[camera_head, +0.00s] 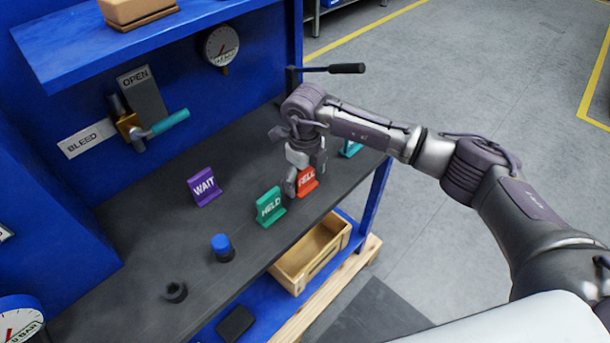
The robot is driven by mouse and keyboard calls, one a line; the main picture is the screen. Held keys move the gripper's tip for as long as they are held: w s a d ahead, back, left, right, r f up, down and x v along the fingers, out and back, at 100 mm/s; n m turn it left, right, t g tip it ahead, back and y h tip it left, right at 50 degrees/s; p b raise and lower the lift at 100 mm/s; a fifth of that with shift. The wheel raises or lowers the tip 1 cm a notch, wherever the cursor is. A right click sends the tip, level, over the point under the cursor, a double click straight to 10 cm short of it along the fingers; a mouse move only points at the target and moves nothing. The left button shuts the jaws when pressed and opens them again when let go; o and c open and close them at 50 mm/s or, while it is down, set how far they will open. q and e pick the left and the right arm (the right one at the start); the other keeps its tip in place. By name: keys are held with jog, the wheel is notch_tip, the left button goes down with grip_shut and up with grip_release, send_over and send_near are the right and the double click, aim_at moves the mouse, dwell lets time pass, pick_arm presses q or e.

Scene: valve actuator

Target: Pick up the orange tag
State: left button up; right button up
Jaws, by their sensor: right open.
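The orange tag (308,182), a red-orange upright plate with white lettering, stands on the dark bench top (235,232) near its front edge. My right gripper (303,184) points down at it and is open. One finger shows just left of the tag and overlaps its left side; the tag's top edge is hidden by the gripper. I cannot tell whether the fingers touch it. My left gripper is not in view.
A green HELD tag (270,207) stands close left of the orange one, and a purple WAIT tag (205,187) farther left. A blue-capped peg (222,246) and a black-handled lever (345,68) are also near.

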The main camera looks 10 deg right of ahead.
jog(key=c, duration=1.2)
jog(key=shift+r, duration=0.1)
